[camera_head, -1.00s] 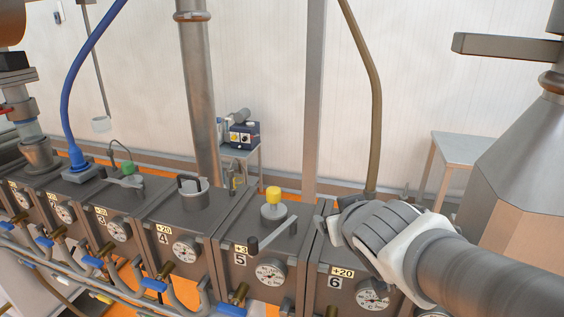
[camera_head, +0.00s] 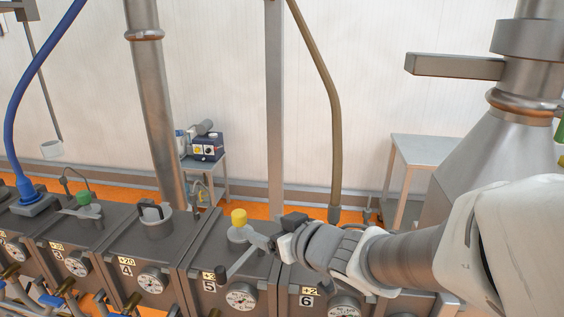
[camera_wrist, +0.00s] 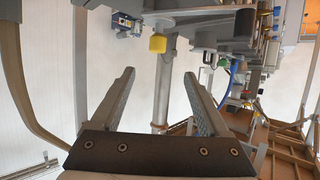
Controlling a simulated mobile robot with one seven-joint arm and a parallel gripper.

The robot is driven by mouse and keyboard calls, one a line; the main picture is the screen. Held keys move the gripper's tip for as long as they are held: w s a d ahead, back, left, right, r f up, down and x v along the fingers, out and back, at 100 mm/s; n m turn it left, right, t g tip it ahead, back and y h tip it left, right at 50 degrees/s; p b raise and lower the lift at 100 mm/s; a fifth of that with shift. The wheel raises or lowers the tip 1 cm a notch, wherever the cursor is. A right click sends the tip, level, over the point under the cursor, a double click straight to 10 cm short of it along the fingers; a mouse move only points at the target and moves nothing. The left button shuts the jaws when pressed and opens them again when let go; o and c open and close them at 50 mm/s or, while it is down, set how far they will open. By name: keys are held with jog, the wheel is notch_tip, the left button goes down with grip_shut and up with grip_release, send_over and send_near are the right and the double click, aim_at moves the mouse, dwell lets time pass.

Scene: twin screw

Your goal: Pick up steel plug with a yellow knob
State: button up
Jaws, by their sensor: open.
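The steel plug (camera_head: 240,234) stands upright on top of the grey block marked 5, with its yellow knob (camera_head: 239,217) uppermost. My gripper (camera_head: 272,232) is open and empty, just right of the plug in the head view. In the wrist view, the two fingers are spread wide, and the knob (camera_wrist: 158,43) shows beyond the tips of my gripper (camera_wrist: 159,73), roughly midway between them. They look apart from it. The plug's lower part is unclear in the wrist view.
A lever handle (camera_head: 240,262) sticks out at the front of block 5, close to my gripper. A capped fitting (camera_head: 156,220) stands on block 4 to the left. A brown hose (camera_head: 333,120) rises behind my gripper. A small table (camera_head: 428,150) stands at the back right.

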aim_at(242, 217)
jog(key=b+x, duration=0.2)
jog(key=x, duration=0.7)
jog(key=shift+w+a+f+b, duration=0.15)
jog(key=shift+w+b, duration=0.15)
jog(key=shift+x, duration=2.6)
jog(key=shift+d+f, duration=0.15)
jog(key=shift+d, duration=0.1)
jog(key=shift+c, duration=0.3)
grip_shut()
